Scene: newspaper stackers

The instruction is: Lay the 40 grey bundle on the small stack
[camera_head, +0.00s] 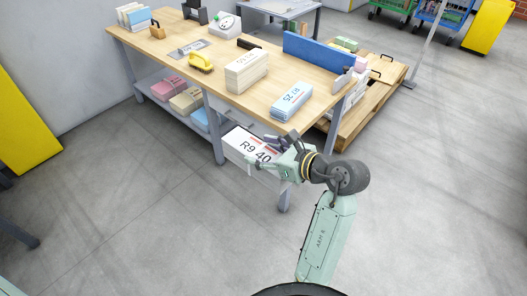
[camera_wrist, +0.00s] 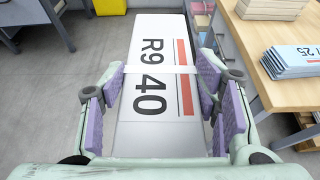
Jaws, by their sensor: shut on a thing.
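My gripper (camera_head: 274,153) is shut on the grey-white bundle (camera_head: 247,147), which is marked "R9 40" with a red stripe and a pale band. The bundle is held in front of the workbench's near side, below the bench top in the head view. In the wrist view the bundle (camera_wrist: 155,50) lies lengthwise between the purple finger pads of my gripper (camera_wrist: 163,85). On the bench stand a taller cream stack (camera_head: 246,70) and a lower blue-white stack (camera_head: 291,102) marked "25".
The wooden workbench (camera_head: 220,45) also carries a yellow-handled brush (camera_head: 201,62), a scale (camera_head: 226,24) and a blue upright panel (camera_head: 318,50). Coloured bundles (camera_head: 186,99) lie on its lower shelf. A loaded wooden pallet (camera_head: 362,118) stands behind right. The floor at front left is clear.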

